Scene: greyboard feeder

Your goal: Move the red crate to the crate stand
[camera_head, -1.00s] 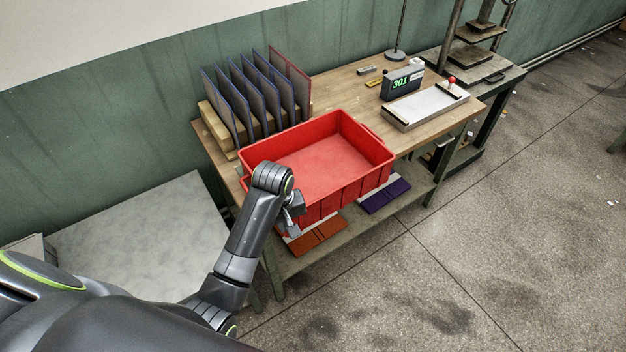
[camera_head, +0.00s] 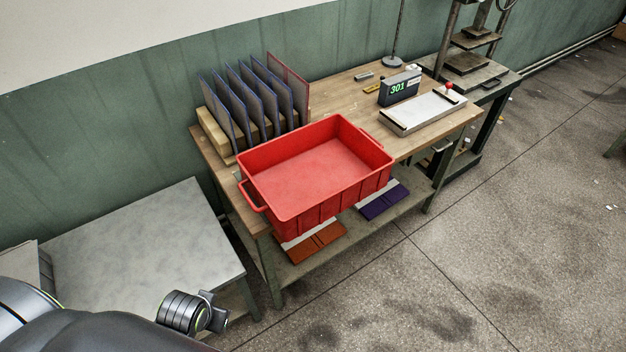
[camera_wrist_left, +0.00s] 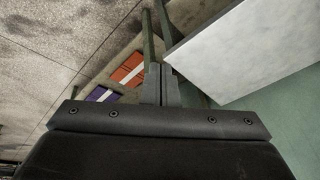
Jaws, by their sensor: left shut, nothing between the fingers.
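The red crate (camera_head: 318,168) sits upright and empty on the wooden workbench, its front side reaching past the bench's front edge. Its left handle (camera_head: 251,198) is in plain sight. My left gripper (camera_head: 213,314) is low at the bottom left of the head view, well apart from the crate. In the left wrist view the fingers (camera_wrist_left: 160,86) are shut together with nothing between them. A low grey-topped table (camera_head: 140,245) stands left of the workbench; I cannot tell whether it is the crate stand. It also shows in the left wrist view (camera_wrist_left: 240,50). My right gripper is not seen.
A rack of upright boards (camera_head: 255,98) stands behind the crate. A display reading 301 (camera_head: 398,88) and a white-topped device (camera_head: 424,110) are to its right. Orange (camera_head: 312,243) and purple (camera_head: 383,201) pieces lie on the lower shelf. The floor in front is clear.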

